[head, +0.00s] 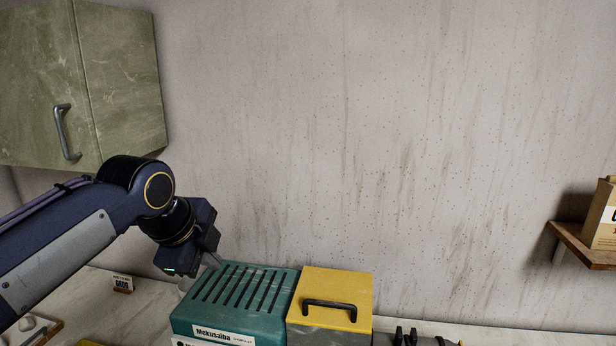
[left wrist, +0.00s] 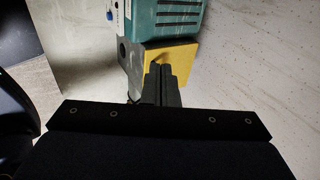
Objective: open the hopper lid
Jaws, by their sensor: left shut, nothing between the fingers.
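The hopper lid (head: 334,287) is a yellow square panel with a black bar handle. It lies flat on a grey box, against the right side of a slotted teal housing (head: 237,302), and looks closed. In the left wrist view a yellow surface (left wrist: 178,55), apparently the lid, shows beyond the fingers, with the teal housing (left wrist: 165,16) above it. My left gripper (head: 212,259) is by the back left of the teal housing in the head view, left of the lid and away from its handle. Its fingers (left wrist: 165,75) are shut and empty. My right gripper is out of view.
A green wall cabinet (head: 85,85) hangs above my left arm. A shelf (head: 585,246) with a box (head: 601,215) is at the far right. A small sign (head: 122,284) stands on the counter at left. Dark small items (head: 415,338) lie right of the hopper.

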